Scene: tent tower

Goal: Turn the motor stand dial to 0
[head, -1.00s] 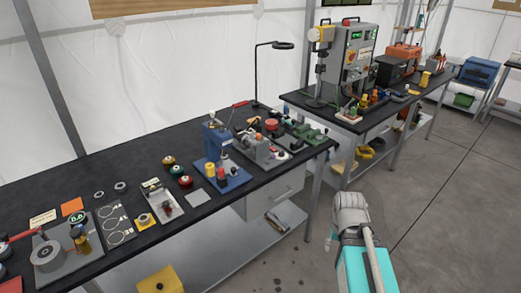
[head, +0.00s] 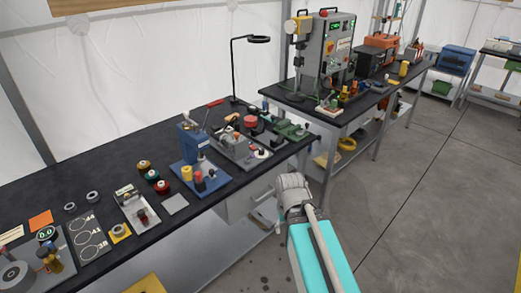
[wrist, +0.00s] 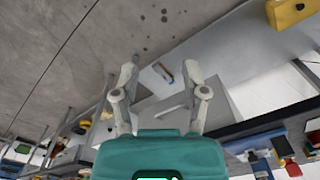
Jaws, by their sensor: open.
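I cannot tell for certain which device is the motor stand. A grey machine (head: 238,148) with a red part sits near the right end of the near bench, beside a blue stand (head: 194,155). A grey control cabinet (head: 337,45) with a green display and several coloured buttons stands on the far bench. No dial reading is legible on either. My gripper (wrist: 160,75) is open and empty in the wrist view, its two fingers spread in front of a grey drawer front with a handle. It is apart from all the bench-top devices.
The near black-topped bench (head: 95,170) carries reels, rings and a small green-lit gauge (head: 47,233) at left. The lower shelf (head: 190,265) is below. Grey floor (head: 410,190) at right is clear.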

